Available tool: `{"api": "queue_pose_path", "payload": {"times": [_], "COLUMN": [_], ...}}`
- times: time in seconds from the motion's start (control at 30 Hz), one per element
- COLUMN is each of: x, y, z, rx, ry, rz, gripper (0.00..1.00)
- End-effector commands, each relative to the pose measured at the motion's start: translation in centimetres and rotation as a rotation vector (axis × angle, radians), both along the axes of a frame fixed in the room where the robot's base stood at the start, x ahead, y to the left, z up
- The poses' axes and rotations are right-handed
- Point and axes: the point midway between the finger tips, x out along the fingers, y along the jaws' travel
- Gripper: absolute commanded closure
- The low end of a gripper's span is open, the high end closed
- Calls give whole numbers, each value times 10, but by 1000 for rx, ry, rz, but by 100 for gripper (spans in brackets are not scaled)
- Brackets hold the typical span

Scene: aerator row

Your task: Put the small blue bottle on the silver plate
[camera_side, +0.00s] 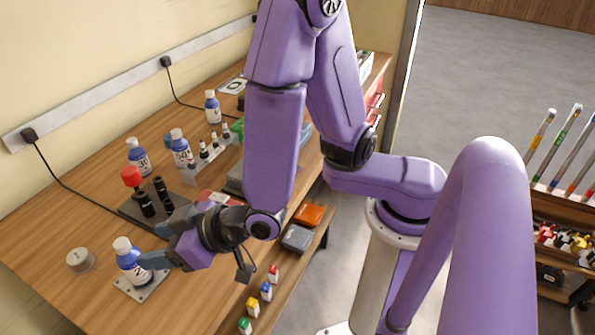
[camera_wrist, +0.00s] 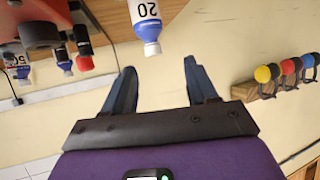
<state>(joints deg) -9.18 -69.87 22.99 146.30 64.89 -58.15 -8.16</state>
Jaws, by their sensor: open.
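The small blue bottle (camera_side: 134,267), with a white cap and a label starting with 2, stands upright on the silver plate (camera_side: 155,284) in the side view. The plate lies near the table's front edge. In the wrist view the bottle (camera_wrist: 150,32) shows upside down, labelled 20, at the top of the picture. My gripper (camera_side: 156,246) is just right of the bottle in the side view. In the wrist view my gripper (camera_wrist: 159,67) has its fingers spread, with nothing between them, and the bottle is beyond the fingertips.
A black stand with a red knob (camera_side: 131,176) is behind my gripper. Bottles labelled 30 (camera_side: 139,158) and 50 (camera_side: 180,150) stand farther back. Small coloured items (camera_side: 266,291) line the shelf below.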

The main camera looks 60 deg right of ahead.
Motion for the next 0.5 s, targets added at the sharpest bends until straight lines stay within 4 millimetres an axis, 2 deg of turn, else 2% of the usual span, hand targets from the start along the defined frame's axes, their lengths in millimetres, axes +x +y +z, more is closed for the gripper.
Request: {"api": "queue_pose_path", "payload": {"times": [0.07,0.27,0.37,0.5], "x": [-7,-48,-74,-109], "y": [2,0,-13,-46], "z": [-2,-1,3,10], "rx": [24,23,-19,-124], "ry": [88,349,460,582], "rz": [63,307,427,576], "gripper": [43,43,43,43]}}
